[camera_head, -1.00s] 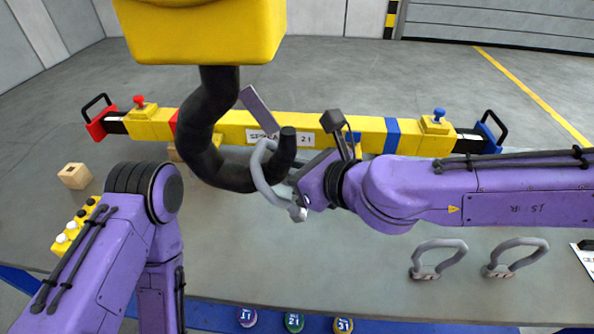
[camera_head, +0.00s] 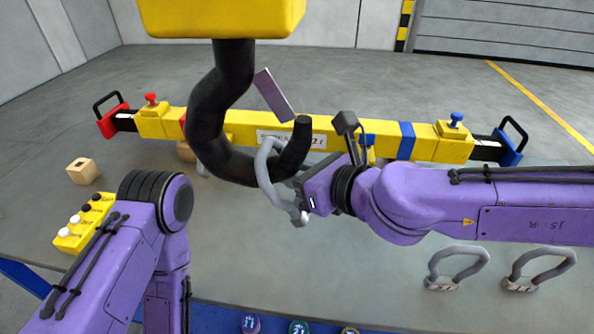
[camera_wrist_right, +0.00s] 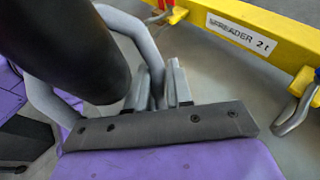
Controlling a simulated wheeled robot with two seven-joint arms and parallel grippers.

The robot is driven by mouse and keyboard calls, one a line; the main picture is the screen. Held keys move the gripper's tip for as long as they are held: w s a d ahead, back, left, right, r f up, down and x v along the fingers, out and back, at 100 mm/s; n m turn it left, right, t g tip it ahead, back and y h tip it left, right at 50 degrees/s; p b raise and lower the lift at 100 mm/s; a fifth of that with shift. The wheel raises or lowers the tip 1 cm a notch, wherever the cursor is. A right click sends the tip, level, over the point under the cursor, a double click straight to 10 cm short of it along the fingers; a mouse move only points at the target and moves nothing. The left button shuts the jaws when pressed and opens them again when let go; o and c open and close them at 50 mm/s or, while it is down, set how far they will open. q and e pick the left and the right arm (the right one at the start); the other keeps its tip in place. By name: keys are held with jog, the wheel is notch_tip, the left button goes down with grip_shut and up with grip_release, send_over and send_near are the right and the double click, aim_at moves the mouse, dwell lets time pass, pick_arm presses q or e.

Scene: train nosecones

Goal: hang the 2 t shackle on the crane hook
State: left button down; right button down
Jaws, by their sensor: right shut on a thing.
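The black crane hook (camera_head: 207,115) hangs from a yellow block, its tip pointing up. A grey shackle (camera_head: 262,170) is at the hook's upturned end; its bow crosses in front of the hook just left of the tip. Whether the bow fully encircles or rests on the hook I cannot tell; any 2 t mark on it is unreadable. My right gripper (camera_head: 303,190) is shut on the shackle's lower right part, close beside the hook. In the right wrist view the fingers (camera_wrist_right: 165,88) hold the grey shackle (camera_wrist_right: 135,30), with the dark hook (camera_wrist_right: 70,45) overlapping it. My left gripper is out of view.
Two more grey shackles (camera_head: 458,266) (camera_head: 540,266) stand at the table's right. A yellow spreader beam (camera_head: 385,137) lies behind the hook. A yellow button box (camera_head: 82,222) and wooden block (camera_head: 82,171) are at left. Round numbered discs (camera_head: 299,328) line the front edge.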

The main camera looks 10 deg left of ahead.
jog(key=c, duration=1.1)
grip_release()
jog(key=shift+r, duration=0.3)
jog(key=shift+o, duration=0.8)
jog(key=shift+w+d, duration=0.1)
jog(key=shift+w, duration=0.1)
jog(key=shift+s, duration=0.1)
jog(key=shift+s+d+r, duration=0.15)
jog(key=shift+d, duration=0.05)
jog(key=p+v, duration=0.2)
jog(key=v, duration=0.7)
jog(key=shift+s+d+p, duration=0.15)
jog(key=shift+d+p, duration=0.15)
jog(key=shift+d, duration=0.1)
